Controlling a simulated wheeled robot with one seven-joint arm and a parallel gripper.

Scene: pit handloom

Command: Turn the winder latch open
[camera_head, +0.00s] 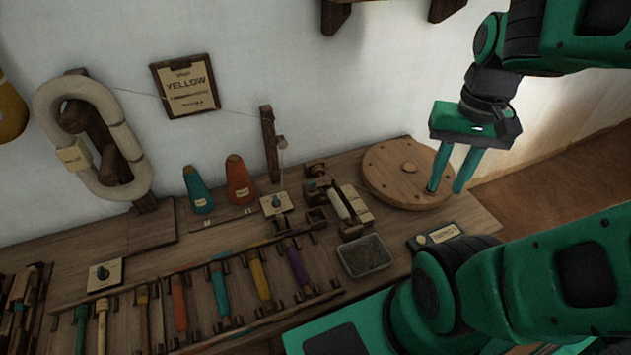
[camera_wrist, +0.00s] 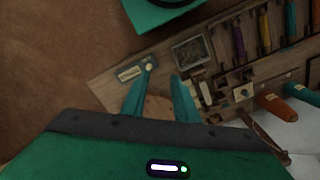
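The winder (camera_head: 352,222) is a small dark wooden device on the bench, with a white spool lying across it. In the wrist view the winder's pale spool (camera_wrist: 206,93) shows just right of my fingers. I cannot single out its latch for certain at this size. My gripper (camera_head: 449,190) has green fingers pointing down, in front of the round wooden disc (camera_head: 392,172) and to the right of the winder. Its fingers are apart with nothing held between them. In the wrist view my gripper (camera_wrist: 159,80) is also open, with part of the disc showing between the fingers.
A metal tray (camera_head: 365,270) and a labelled plate (camera_head: 441,237) lie at the bench's front right. Teal (camera_head: 198,190) and orange (camera_head: 238,180) cones stand left of the winder. An upright post (camera_head: 269,145) rises behind it. A rack holds several coloured bobbins at the front left.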

